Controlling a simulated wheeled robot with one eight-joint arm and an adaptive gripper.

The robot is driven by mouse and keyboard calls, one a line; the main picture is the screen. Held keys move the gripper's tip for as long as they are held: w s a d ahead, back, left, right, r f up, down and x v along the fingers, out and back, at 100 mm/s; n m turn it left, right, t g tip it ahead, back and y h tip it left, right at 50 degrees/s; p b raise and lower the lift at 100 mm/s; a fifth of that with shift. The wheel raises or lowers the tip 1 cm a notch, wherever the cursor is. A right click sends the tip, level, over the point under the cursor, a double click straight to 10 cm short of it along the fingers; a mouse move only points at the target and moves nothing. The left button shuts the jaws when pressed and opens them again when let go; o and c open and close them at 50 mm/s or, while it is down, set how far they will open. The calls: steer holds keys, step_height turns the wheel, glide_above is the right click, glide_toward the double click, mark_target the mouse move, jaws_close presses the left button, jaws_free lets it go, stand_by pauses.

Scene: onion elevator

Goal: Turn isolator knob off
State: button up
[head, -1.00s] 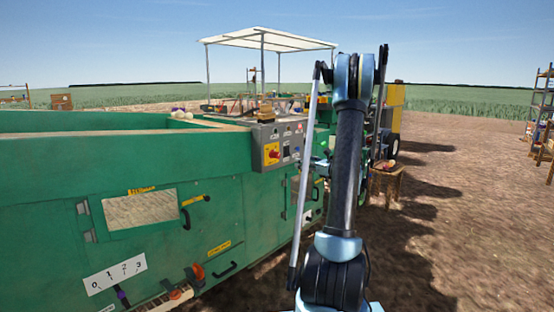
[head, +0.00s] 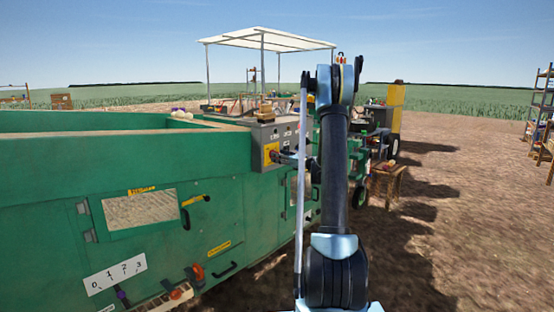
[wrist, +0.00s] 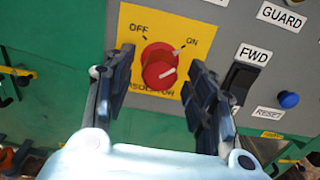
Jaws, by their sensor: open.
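The red isolator knob (wrist: 158,66) sits on a yellow plate (wrist: 140,30) marked OFF at upper left and ON at upper right. A white mark on the knob's edge lies on the ON side. My gripper (wrist: 159,76) is open, with one dark finger on each side of the knob in the wrist view. I cannot tell whether the fingers touch it. In the head view my gripper (head: 288,156) is at the grey control panel (head: 263,135), in front of the yellow plate, and partly hides the knob.
Right of the plate are a black FWD switch (wrist: 238,82) and a blue RESET button (wrist: 289,100). The panel is on a long green machine (head: 60,220) with handles and a window. A wooden stool (head: 386,180) stands beyond my arm. Open soil lies to the right.

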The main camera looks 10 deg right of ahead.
steer(key=shift+x, duration=1.1)
steer(key=c, duration=1.1)
